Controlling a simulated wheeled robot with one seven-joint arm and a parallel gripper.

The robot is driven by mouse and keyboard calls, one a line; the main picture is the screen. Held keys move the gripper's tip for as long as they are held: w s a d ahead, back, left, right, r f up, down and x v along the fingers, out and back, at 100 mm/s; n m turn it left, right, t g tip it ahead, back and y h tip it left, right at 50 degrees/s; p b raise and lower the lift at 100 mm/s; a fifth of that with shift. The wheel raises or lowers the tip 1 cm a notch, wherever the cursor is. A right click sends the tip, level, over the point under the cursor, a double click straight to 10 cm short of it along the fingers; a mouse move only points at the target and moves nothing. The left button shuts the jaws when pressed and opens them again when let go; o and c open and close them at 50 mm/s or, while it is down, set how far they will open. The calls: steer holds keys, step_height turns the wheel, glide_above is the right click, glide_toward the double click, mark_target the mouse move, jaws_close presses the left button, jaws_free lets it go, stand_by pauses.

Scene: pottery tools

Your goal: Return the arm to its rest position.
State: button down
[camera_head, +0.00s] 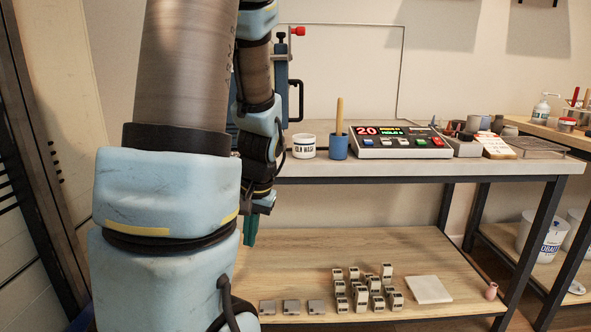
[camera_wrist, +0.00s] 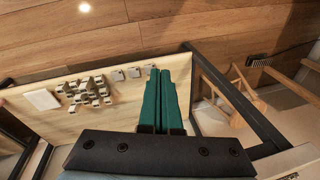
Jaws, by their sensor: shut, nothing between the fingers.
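My gripper (camera_head: 250,229) hangs pointing down in front of the bench's left part in the head view, partly hidden behind my own arm. In the wrist view the two green fingers of my gripper (camera_wrist: 165,76) lie side by side, shut, with nothing between them. The fingers appear over the front edge of the lower wooden shelf (camera_wrist: 60,128) in that view. My arm fills the left of the head view, with its upper links rising out of the top of the picture.
The bench top (camera_head: 500,172) holds a white jar (camera_head: 304,147), a blue cup (camera_head: 338,148) with a wooden handle, and a control box (camera_head: 400,143). Several small blocks (camera_head: 360,290) and a white tile (camera_head: 429,290) lie on the lower shelf. A wooden stool (camera_wrist: 240,105) shows in the wrist view.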

steer(key=s+d+r+n+h, duration=0.1)
steer(key=s+d+r+h, duration=0.15)
steer(key=s, duration=0.35)
step_height(320, 180, up, 14)
steer(key=p, duration=1.4)
steer(key=shift+w+d, duration=0.15)
steer(key=shift+d, duration=0.2)
